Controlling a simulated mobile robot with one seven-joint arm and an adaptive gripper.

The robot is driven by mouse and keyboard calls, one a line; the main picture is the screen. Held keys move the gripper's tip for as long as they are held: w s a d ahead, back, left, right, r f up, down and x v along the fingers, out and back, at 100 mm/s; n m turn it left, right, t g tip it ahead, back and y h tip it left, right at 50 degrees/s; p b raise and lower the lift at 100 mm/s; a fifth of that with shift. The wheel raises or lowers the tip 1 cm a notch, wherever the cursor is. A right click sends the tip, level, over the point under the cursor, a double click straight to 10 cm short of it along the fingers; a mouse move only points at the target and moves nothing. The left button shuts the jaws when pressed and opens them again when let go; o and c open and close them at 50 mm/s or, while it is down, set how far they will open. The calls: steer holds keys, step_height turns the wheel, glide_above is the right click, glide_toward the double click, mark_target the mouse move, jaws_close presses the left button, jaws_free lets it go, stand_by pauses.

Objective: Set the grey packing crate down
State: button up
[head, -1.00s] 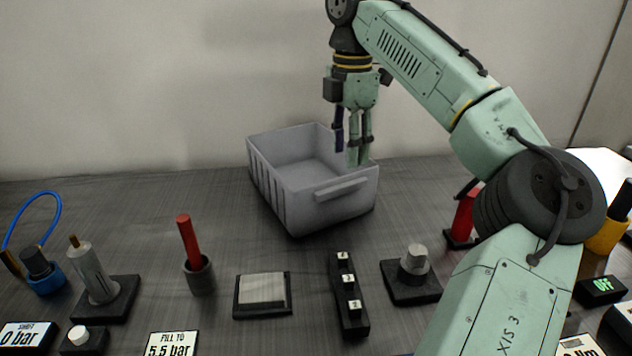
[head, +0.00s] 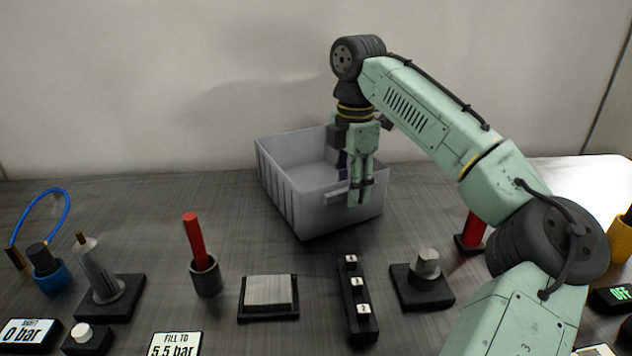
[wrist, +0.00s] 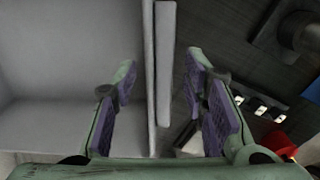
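The grey packing crate (head: 305,213) stands upright on the dark bench near the back wall, and it looks empty where I can see inside. A bar handle sticks out from its near side. My gripper (head: 357,197) points down at the crate's near side, by the handle. In the wrist view the fingers are apart, with the crate's wall (wrist: 148,60) and the handle (wrist: 165,65) between them. Gaps show on both sides, so the gripper is open and not clamped on the crate. My fingers hide part of the handle in the head view.
A flat block on a black base (head: 268,293), a numbered button strip (head: 357,300) and a knob on a base (head: 424,280) stand in front of the crate. A red stick in a cup (head: 203,262) is at left front.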

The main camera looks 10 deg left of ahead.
jaws_close()
stand_by(0.8)
